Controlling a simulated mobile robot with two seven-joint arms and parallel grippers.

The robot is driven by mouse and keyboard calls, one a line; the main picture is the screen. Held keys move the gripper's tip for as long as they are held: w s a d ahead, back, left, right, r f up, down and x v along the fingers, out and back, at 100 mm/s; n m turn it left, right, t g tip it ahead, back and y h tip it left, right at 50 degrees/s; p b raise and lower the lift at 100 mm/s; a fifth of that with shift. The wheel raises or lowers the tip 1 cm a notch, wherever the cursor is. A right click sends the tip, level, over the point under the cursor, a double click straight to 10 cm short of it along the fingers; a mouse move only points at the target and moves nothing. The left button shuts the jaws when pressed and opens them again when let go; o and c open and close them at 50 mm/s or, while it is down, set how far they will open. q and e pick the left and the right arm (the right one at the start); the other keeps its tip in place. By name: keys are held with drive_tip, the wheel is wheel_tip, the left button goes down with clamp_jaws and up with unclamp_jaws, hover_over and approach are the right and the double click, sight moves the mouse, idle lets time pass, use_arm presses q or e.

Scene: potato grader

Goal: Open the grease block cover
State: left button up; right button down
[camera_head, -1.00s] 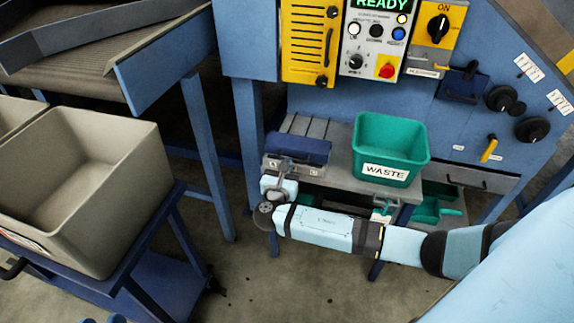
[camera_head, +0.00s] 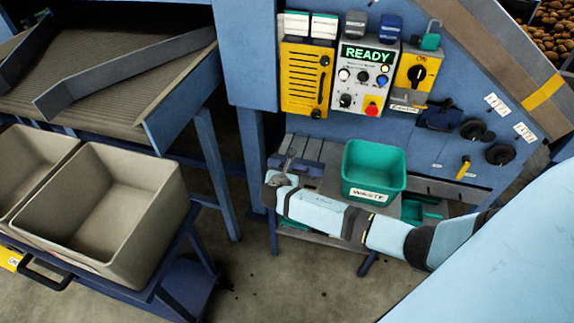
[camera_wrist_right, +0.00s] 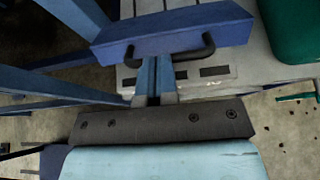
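The blue cover (camera_wrist_right: 225,26) with a black bracket handle (camera_wrist_right: 208,48) lies across the top of the right wrist view, at the front of the grey slatted block (camera_head: 303,149) left of the waste bin. In the head view my right arm hides part of it. My right gripper (camera_wrist_right: 155,72) has its fingers close together at the middle of the handle. I cannot tell whether they are closed around the bar. It also shows in the head view (camera_head: 286,163), seen end-on. My left gripper is not in view.
The green waste bin (camera_head: 374,158) stands on the shelf just right of the block. Above is the control panel (camera_head: 362,85) with a READY display. Beige crates (camera_head: 150,185) stand on a blue cart at left. Open floor (camera_head: 300,285) lies in front.

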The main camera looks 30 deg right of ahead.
drive_tip(key=w+d+r+g+y+p, duration=0.1)
drive_tip(key=p, duration=0.2)
drive_tip(key=w+d+r+g+y+p, duration=0.1)
drive_tip(key=r+p, duration=0.1)
drive_tip(key=p, duration=0.2)
drive_tip(key=w+d+r+g+y+p, duration=0.1)
drive_tip(key=r+p, duration=0.1)
drive_tip(key=p, duration=0.1)
drive_tip(key=shift+d+y+p, duration=0.2)
drive_tip(key=shift+y+p, duration=0.2)
drive_tip(key=shift+w+d+r+g+y+p, duration=0.15)
drive_tip(key=shift+w+d+g+y+p, duration=0.8)
drive_tip(key=shift+d, duration=0.2)
drive_tip(key=shift+w+d+g+y+b, duration=0.25)
drive_tip(key=shift+w+d+b, duration=0.3)
drive_tip(key=shift+w+d, duration=0.35)
use_arm(q)
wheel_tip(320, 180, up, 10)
drive_tip(key=b, duration=0.1)
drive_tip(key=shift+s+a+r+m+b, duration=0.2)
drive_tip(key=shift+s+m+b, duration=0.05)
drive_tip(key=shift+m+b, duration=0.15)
use_arm(e)
drive_tip(key=shift+w+d+f, duration=0.1)
drive_tip(key=shift+w+d, duration=0.35)
drive_tip(key=shift+d, duration=0.15)
drive_tip(key=shift+w+d+f, duration=0.1)
drive_tip(key=shift+w+d, duration=0.3)
drive_tip(key=shift+d, duration=0.2)
